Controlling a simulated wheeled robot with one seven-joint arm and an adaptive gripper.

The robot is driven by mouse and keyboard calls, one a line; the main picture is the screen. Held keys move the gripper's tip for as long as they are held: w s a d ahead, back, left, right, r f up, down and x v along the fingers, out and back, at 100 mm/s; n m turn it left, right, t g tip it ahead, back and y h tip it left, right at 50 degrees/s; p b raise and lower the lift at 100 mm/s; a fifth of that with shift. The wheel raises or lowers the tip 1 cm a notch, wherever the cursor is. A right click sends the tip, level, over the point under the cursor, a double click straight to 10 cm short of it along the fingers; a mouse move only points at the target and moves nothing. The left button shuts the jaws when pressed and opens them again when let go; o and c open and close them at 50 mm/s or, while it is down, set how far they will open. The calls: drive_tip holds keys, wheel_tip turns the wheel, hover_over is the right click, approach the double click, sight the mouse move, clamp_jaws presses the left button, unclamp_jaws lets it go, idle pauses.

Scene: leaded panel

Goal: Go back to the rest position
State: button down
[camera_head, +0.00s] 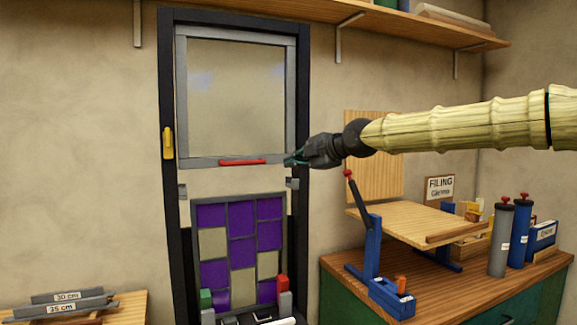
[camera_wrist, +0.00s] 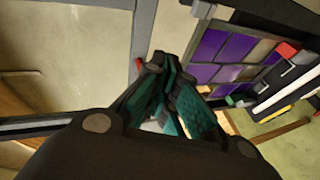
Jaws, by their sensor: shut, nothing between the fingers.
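My gripper (camera_head: 294,160) reaches in from the right in the head view, at the lower right corner of the raised grey frame (camera_head: 292,90). The red bar (camera_head: 242,162) on that frame's bottom rail lies just left of the fingertips, apart from them. In the wrist view my gripper's teal-padded fingers (camera_wrist: 178,115) are close together with nothing held between them. Below the frame stands the purple and beige leaded panel (camera_head: 242,222), which also shows in the wrist view (camera_wrist: 210,47).
A bench (camera_head: 535,270) at the right bears a tilted board (camera_head: 415,222), a blue stand with a lever (camera_head: 375,255) and cylinders (camera_head: 500,240). A shelf (camera_head: 420,28) runs above. A small table (camera_head: 130,308) with labelled bars stands at lower left.

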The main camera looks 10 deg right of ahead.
drive_tip(key=v, duration=0.4)
drive_tip(key=s+a+f+m+g, duration=0.2)
drive_tip(key=s+f+m, duration=0.1)
drive_tip(key=f, duration=1.3)
drive_tip(key=s+a+f+m+g+h, duration=0.1)
drive_tip(key=s+a+f+m, duration=0.2)
drive_tip(key=f, duration=1.3)
drive_tip(key=s+a+f+m+g, duration=0.2)
drive_tip(key=s+f+m, duration=0.1)
drive_tip(key=f, duration=1.3)
drive_tip(key=s+d+f+m+g+h, duration=0.1)
drive_tip(key=s+f+m, duration=0.2)
drive_tip(key=s+f, duration=0.55)
drive_tip(key=s+d+f+m+g+h, duration=0.1)
drive_tip(key=s+f+m+g, duration=0.3)
drive_tip(key=f, duration=0.7)
drive_tip(key=s+d+f+m+h, duration=0.1)
drive_tip(key=s+d+f, duration=0.3)
drive_tip(key=s, duration=0.8)
drive_tip(key=s+d+f+m+g+h, duration=0.1)
drive_tip(key=s+d+f+m+h, duration=0.1)
drive_tip(key=s+d+f+m, duration=0.2)
drive_tip(key=s+d+f+m+h, duration=0.2)
drive_tip(key=s+d+f, duration=0.3)
drive_tip(key=s, duration=1.4)
wheel_tip(320, 180, down, 3)
drive_tip(key=shift+s+d+f+m+g, duration=0.15)
drive_tip(key=shift+s+d+m+g, duration=0.15)
drive_tip(key=shift+s+g, duration=0.1)
